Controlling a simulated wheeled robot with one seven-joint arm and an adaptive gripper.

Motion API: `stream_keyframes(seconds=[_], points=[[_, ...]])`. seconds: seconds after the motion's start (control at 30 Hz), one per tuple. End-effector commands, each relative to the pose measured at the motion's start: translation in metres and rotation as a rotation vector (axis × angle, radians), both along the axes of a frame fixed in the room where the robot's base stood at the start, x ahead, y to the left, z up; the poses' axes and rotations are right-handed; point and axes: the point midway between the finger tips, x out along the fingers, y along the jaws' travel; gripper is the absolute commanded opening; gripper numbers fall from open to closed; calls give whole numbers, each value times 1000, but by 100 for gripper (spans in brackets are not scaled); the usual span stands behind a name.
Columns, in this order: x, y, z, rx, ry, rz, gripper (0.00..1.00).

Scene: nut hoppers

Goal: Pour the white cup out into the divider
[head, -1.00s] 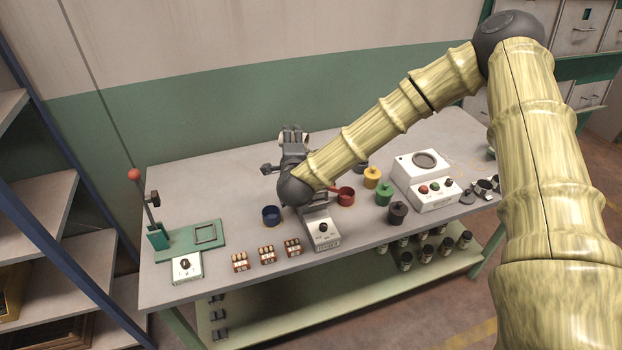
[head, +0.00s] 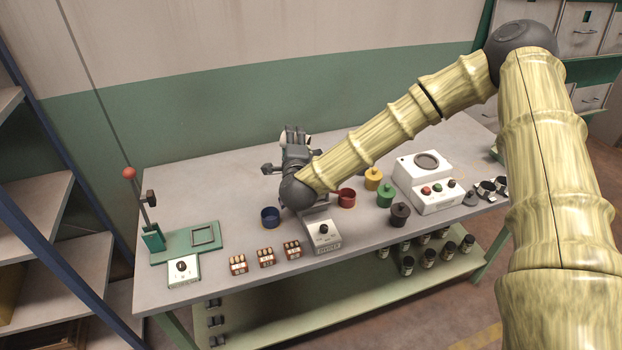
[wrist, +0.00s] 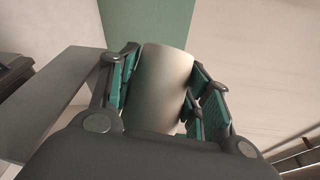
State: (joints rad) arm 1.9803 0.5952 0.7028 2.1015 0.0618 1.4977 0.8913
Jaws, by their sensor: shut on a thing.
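The white cup (wrist: 160,85) fills the middle of the wrist view, between the green finger pads. My gripper (head: 295,138) is shut on it. In the head view only a small pale part of the cup shows beside the fingers; its mouth and contents are hidden. The divider (head: 323,234) is a pale box with a black knob and a label, at the table's front edge. My gripper is above the table, behind the divider in the picture, and my wrist covers the divider's back part.
A blue cup (head: 270,217) stands left of my wrist and a red cup (head: 347,198) right of it. Yellow (head: 373,178), green (head: 385,194) and black (head: 399,214) lidded pots stand farther right. Several small racks line the front. A green lever press (head: 185,242) is at the left.

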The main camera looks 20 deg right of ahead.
Motion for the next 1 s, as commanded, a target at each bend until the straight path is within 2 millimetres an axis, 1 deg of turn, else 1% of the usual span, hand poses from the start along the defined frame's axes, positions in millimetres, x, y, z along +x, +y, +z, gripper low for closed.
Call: stream_keyframes(seconds=[1.0], points=[[-2, -3, 3, 92, -63, 2, 24]])
